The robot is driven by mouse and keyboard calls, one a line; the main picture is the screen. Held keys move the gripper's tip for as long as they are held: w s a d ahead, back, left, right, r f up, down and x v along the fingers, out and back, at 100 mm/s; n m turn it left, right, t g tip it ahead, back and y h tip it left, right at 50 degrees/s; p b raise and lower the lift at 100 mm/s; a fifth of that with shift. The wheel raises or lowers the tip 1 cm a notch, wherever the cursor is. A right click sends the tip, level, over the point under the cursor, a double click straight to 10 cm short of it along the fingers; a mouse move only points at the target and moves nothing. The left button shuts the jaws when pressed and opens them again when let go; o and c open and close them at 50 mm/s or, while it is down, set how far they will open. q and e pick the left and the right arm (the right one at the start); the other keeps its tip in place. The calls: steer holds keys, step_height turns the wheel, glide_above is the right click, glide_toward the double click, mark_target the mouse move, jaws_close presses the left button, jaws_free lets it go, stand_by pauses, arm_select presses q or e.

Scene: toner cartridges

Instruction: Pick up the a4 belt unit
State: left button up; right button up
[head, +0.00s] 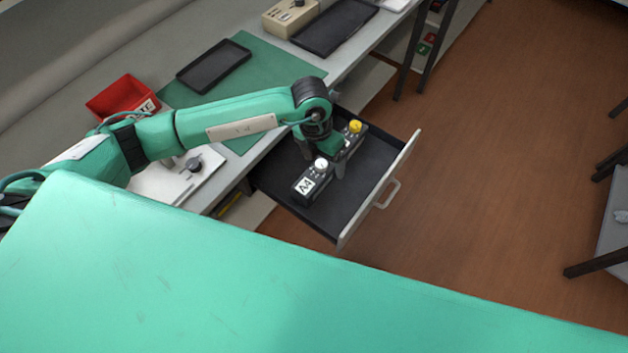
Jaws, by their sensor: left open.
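An open drawer (368,197) with a dark inside and a pale front juts out from the bench. In it lies a dark unit (313,182) with a white knob on top and a white label on its end; the small lettering is hard to read. Farther back in the drawer is a second dark unit (355,131) with a yellow knob. My left gripper (340,168) is open and points down into the drawer, between the two knobs. My wrist and gripper hide part of the units, and I cannot tell whether the fingers touch either one. My right gripper is out of view.
The bench holds a green mat (268,62), a black tray (214,66), a red bin (123,97), a beige box (290,17) and another black tray (334,25). The drawer's raised walls and front handle (387,194) surround the units.

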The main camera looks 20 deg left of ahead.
mark_target(314, 177)
arm_select(q)
steer(key=shift+y, duration=0.9)
steer(key=a+f, duration=0.1)
steer(key=f, duration=0.1)
steer(key=w+a+f+p, duration=0.1)
steer(key=f, duration=0.1)
steer(key=a+f, duration=0.1)
steer(key=f, duration=0.2)
steer(key=shift+w+a+f, duration=0.1)
steer(key=shift+w+a, duration=0.05)
steer(key=shift+a, duration=0.05)
steer(key=shift+f, duration=0.6)
steer(key=f, duration=0.1)
steer(key=f+p, duration=0.2)
steer(key=f, duration=0.1)
steer(key=shift+d, duration=0.35)
steer(key=shift+f, duration=0.6)
steer(key=c, duration=1.3)
steer(key=shift+c, duration=0.4)
steer(key=shift+r, duration=0.15)
